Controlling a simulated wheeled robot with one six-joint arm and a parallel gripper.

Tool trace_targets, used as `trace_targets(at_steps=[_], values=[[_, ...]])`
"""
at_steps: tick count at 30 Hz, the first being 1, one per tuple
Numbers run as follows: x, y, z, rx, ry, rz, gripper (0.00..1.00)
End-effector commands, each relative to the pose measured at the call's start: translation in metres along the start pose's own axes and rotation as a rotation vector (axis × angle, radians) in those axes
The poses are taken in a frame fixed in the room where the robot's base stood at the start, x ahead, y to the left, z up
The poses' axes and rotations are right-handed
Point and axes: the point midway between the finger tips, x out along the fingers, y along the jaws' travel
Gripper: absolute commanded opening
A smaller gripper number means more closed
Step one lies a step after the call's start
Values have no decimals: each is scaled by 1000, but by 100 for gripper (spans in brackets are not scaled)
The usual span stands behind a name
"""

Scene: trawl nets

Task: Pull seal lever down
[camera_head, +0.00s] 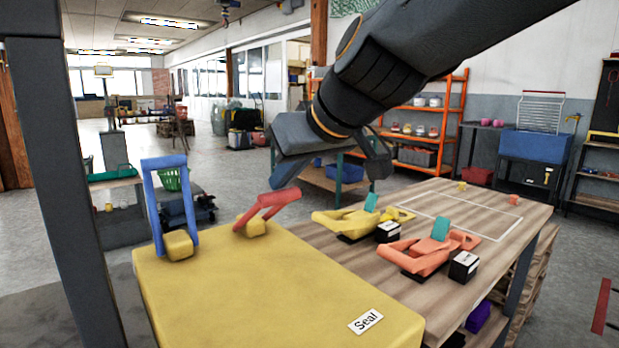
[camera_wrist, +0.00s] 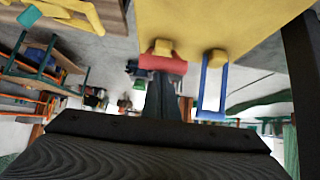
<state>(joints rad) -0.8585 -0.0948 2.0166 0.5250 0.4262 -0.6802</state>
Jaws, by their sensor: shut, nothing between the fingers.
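A yellow box (camera_head: 270,290) carries a white label (camera_head: 365,321) reading "Seal". At its back edge are a blue lever (camera_head: 152,205) standing upright and a red lever (camera_head: 268,207) tilted to the right. Both are U-shaped handles on yellow pivot blocks. My gripper (camera_head: 282,182) is shut and empty, just above the outer bar of the red lever. In the wrist view the closed fingertips (camera_wrist: 165,80) are close to the red lever (camera_wrist: 163,63); I cannot tell whether they touch. The blue lever (camera_wrist: 211,88) shows to their right.
A wooden table (camera_head: 490,205) to the right holds yellow (camera_head: 355,222) and orange (camera_head: 425,255) clamp-like parts and small dark boxes (camera_head: 463,266). Orange shelving (camera_head: 420,125) stands behind. A dark post (camera_head: 60,170) rises at the left.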

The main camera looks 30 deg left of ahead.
Motion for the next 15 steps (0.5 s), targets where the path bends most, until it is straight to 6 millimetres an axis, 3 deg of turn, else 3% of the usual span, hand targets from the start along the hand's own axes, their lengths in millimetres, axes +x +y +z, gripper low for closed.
trace_targets(at_steps=[1,8,13,15], values=[[8,-2,27,3,-60,-16,0],[-6,-1,-5,1,-36,-6,0],[-8,-7,-42,-5,-16,6,0],[-11,-9,-29,-6,-21,6,0]])
